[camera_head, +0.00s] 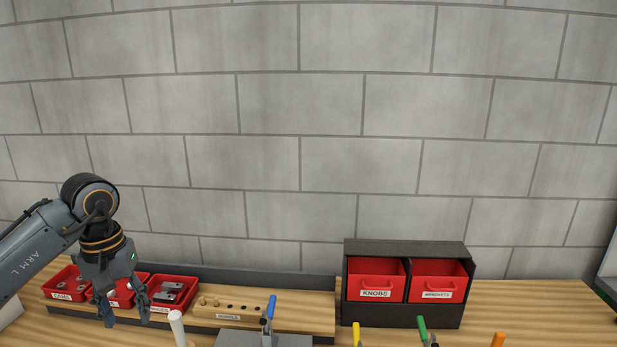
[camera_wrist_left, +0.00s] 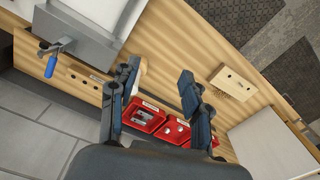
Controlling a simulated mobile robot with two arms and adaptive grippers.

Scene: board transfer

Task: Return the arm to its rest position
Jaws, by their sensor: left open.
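My left gripper (camera_head: 123,303) hangs from the arm at the left, fingers pointing down above the row of red bins. In the left wrist view the left gripper (camera_wrist_left: 161,84) has its two fingers spread apart, with nothing between them. The arm comes in from the left edge. My right gripper is in neither view.
Red bins (camera_head: 171,307) with metal parts stand on a wooden board (camera_head: 290,320). A peg block (camera_head: 228,308) is beside them. A black cabinet (camera_head: 405,250) holds two red drawers, KNOBS (camera_head: 376,295) and BRACKETS (camera_head: 437,295). A blue-handled clamp (camera_head: 270,310) stands in front.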

